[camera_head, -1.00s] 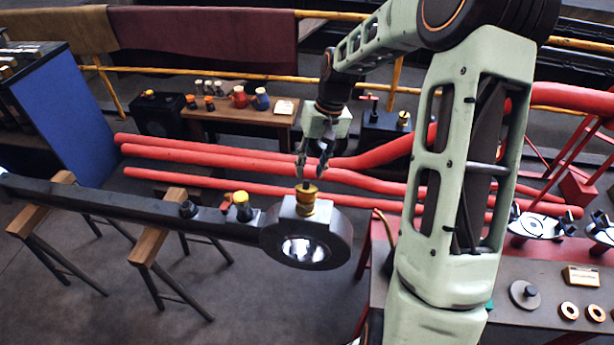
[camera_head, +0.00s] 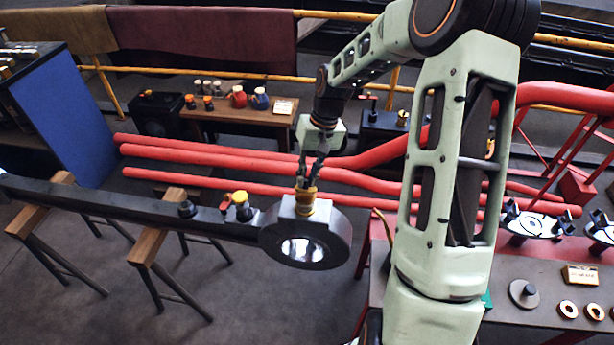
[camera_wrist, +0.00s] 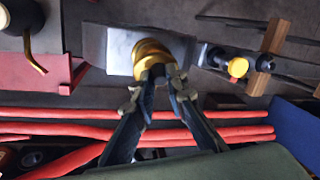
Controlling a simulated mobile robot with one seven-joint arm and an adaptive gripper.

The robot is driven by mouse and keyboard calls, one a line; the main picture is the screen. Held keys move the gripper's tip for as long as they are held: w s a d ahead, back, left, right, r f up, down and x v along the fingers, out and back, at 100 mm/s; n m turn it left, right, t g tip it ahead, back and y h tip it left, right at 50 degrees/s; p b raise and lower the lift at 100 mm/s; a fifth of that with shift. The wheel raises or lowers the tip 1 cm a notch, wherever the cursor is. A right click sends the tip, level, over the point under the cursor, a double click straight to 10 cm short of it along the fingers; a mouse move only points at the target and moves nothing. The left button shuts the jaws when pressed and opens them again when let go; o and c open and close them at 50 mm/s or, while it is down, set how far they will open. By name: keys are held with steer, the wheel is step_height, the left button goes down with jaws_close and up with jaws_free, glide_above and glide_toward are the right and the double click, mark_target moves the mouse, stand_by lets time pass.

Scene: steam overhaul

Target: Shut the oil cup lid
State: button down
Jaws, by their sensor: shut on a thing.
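The brass oil cup (camera_head: 305,205) stands upright on the big round end of the dark rod (camera_head: 330,228) in the head view. My gripper (camera_head: 307,184) comes down from above and is shut on the top of the cup, at its lid. In the wrist view the two fingertips (camera_wrist: 162,74) meet at the near edge of the brass cup (camera_wrist: 149,50). The fingers hide the lid's top, so I cannot tell whether it lies fully seated.
The rod rests on wooden-topped trestles (camera_head: 160,225). A smaller yellow-capped fitting (camera_head: 242,205) stands on it left of the cup. Red pipes (camera_head: 230,160) run behind. A workbench (camera_head: 535,275) with rings and parts is at the right.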

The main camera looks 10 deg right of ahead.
mark_target(305, 191)
steer(key=t+b, duration=0.1)
steer(key=b, duration=0.1)
steer(key=s+f+t+h+b, duration=0.1)
steer(key=b, duration=0.1)
steer(key=t+b, duration=0.1)
steer(key=b, duration=0.1)
steer(key=shift+s+a+f+b, duration=0.3)
steer(key=shift+a+b, duration=0.05)
steer(key=b, duration=0.1)
steer(key=t+h+b, duration=0.1)
steer(key=b, duration=0.1)
steer(key=shift+s+a+f, duration=0.1)
steer(key=shift+s+f, duration=0.15)
steer(key=shift+t+b, duration=0.5)
steer(key=shift+b, duration=0.05)
steer(key=shift+s+n, duration=0.15)
steer(key=shift+n, duration=0.15)
steer(key=shift+r, duration=0.1)
steer(key=c, duration=1.9)
jaws_free()
steer(key=shift+c, duration=0.2)
